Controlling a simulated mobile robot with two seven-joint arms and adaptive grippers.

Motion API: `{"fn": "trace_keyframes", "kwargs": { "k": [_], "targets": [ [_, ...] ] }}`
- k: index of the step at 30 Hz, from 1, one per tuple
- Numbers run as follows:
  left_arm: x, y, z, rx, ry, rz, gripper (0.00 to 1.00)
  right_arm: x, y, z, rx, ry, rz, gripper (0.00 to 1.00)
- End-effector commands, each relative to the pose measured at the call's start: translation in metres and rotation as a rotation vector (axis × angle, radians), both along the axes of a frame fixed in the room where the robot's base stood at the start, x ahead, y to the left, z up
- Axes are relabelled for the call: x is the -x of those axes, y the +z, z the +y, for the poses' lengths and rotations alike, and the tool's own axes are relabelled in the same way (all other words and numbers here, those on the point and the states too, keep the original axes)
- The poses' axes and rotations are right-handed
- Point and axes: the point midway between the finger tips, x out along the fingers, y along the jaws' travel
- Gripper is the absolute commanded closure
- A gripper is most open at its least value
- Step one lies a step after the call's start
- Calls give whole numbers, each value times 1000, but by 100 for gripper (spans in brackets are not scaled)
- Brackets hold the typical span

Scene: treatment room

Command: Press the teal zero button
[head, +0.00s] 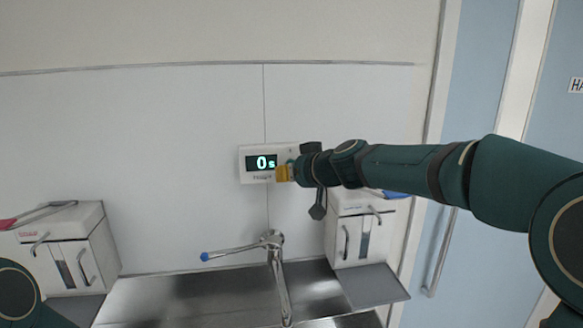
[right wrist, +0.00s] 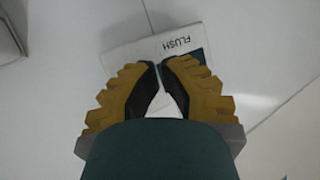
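A white wall panel (head: 244,165) has a dark display reading "0s" in pale teal digits. The panel also shows in the right wrist view (right wrist: 140,57), with an upside-down "FLUSH" label and a dark teal patch partly behind a fingertip. I cannot tell whether that patch is display or button. No teal zero button is clearly visible; my right gripper covers part of the panel. My right gripper (head: 283,173) is in front of the panel's lower right. Its yellow-and-black fingers (right wrist: 161,66) meet at the tips, with nothing between them. Contact with the panel is unclear. My left gripper is out of view.
A steel sink counter (head: 150,298) with a blue-tipped tap (head: 273,243) lies below the panel. White dispenser boxes stand at left (head: 88,250) and right (head: 350,235); the right one is close below my right arm. A pale blue door (head: 480,90) is at right.

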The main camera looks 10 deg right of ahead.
Motion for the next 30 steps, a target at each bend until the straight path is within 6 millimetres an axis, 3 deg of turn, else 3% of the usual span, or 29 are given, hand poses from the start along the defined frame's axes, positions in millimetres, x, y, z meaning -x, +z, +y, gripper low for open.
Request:
{"fn": "trace_keyframes", "kwargs": {
  "k": [8, 21, 30],
  "targets": [
    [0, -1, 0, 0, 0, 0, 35, 3, 0, 0, 0, 0, 0, 100],
    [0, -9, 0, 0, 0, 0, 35, 42, 0, 0, -1, 1, 0, 100],
    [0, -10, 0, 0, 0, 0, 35, 50, 0, 1, 0, 0, 1, 100]
  ]
}}
